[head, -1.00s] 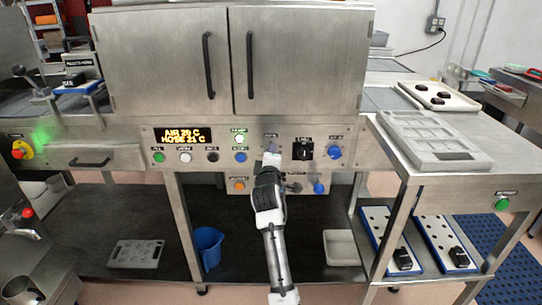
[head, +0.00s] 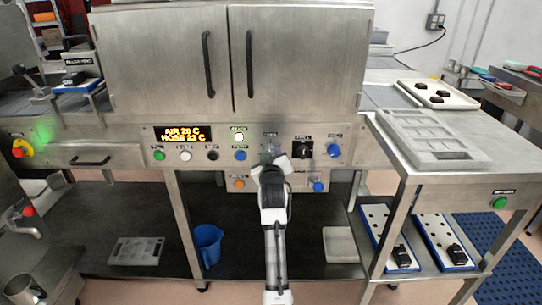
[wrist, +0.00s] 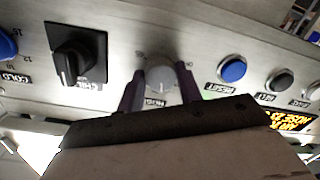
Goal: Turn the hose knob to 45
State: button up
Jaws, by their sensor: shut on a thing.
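The hose knob (wrist: 160,78) is a round grey dial on the steel panel, with a partly covered label beside it in the wrist view. My gripper (wrist: 158,88) is shut on it, one dark finger on each side. In the head view my gripper (head: 270,163) reaches up to the panel and partly hides the knob. The display (head: 183,134) reads AIR 20 C and HOSE 23 C. The knob's pointer and scale are too small or hidden to read.
A black rotary switch (head: 302,148) and a blue knob (head: 334,150) sit right of my gripper, and a blue button (head: 240,155) left of it. Cabinet doors (head: 290,60) with black handles are shut above.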

jog(key=shift+a+m+t+p, duration=0.2)
jog(key=shift+m+p, duration=0.75)
jog(key=shift+m, duration=3.45)
jog(key=shift+d+m+t+p, duration=0.1)
jog(key=shift+m+t+p, duration=0.55)
jog(key=shift+m, duration=3.75)
jog(key=shift+a+m+g+p, duration=0.1)
jog(key=shift+m+p, duration=1.15)
jog(key=shift+m, duration=3.15)
jog(key=o, duration=1)
jog(key=shift+s+f, duration=0.1)
